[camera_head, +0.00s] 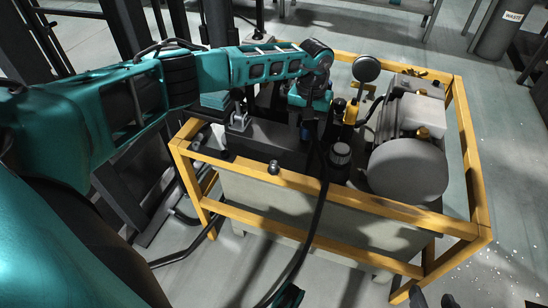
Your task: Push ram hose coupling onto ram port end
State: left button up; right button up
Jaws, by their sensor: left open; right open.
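My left gripper (308,122) is open and points down over the power unit, left of the yellow valve body (350,112). Its fingertips are partly hidden among dark parts. A black hose (322,190) hangs from just beneath this gripper, crosses over the front yellow rail and runs down past the bottom edge. The hose's coupling is not clearly visible, and I cannot tell whether it is joined to anything. I cannot single out the ram port end. My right gripper (433,299) shows only as two dark fingertips, apart and empty, at the bottom edge on the right.
A yellow frame (400,212) surrounds the unit. Inside are a large grey round cover (407,170), a black cap (340,153) and a round gauge (366,68). A waste bin (498,35) stands back right.

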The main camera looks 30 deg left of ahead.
pick_arm(q)
jog(key=shift+r, duration=0.15)
jog(key=shift+r+p, duration=1.4)
jog(key=shift+r, duration=0.65)
